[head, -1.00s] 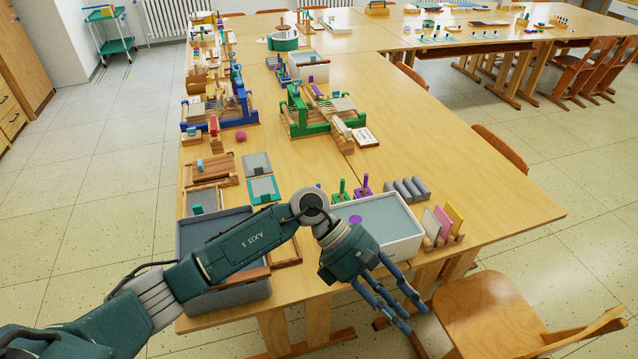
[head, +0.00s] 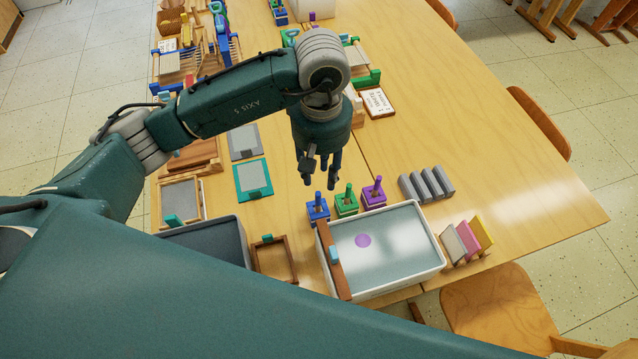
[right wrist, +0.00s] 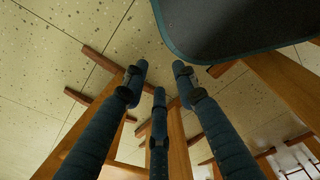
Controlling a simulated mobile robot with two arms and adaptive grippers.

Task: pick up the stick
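The only stick-like piece I make out is a brown wooden strip (head: 335,262) with a teal piece on it, lying across the left end of the white tub (head: 402,284). Whether it is the task's stick I cannot tell. My left gripper (head: 320,180) points down over the table, behind the tub and above the small blue stamp (head: 317,210). Its fingers are apart with nothing between them. In the right wrist view my right gripper (right wrist: 158,78) has its fingers apart and empty, above the floor and near wooden table legs.
Green (head: 346,203) and purple (head: 373,195) stamps stand behind the tub. Grey bars (head: 427,185) and upright coloured boards (head: 468,242) are to the right. A dark bin (head: 215,240) is to the left. A wooden chair (head: 497,312) stands in front. The table's right side is clear.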

